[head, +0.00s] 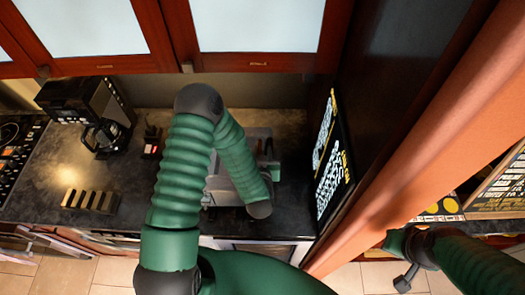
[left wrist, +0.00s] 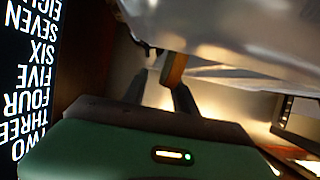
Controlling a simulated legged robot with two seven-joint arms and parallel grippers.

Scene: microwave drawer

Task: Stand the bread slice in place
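In the left wrist view, a narrow tan-brown piece (left wrist: 173,68) shows edge-on by my left fingertips (left wrist: 160,80); it looks like the bread slice. The two dark fingers stand apart, and I cannot tell whether both touch it. It meets a shiny metal body, apparently the toaster (left wrist: 235,40). In the head view the grey toaster (head: 222,188) is mostly hidden behind my left arm, and no bread shows there. A slotted rack (head: 90,200) stands on the counter at left. My right gripper (head: 404,281) is low at right, away from the counter, its fingers unclear.
A black coffee maker (head: 98,115) stands at the back left, with a small device with red lights (head: 151,143) beside it. A black lettered board (head: 332,165) borders the counter on the right. Cabinets (head: 255,62) hang above. Bare counter (head: 140,185) lies right of the rack.

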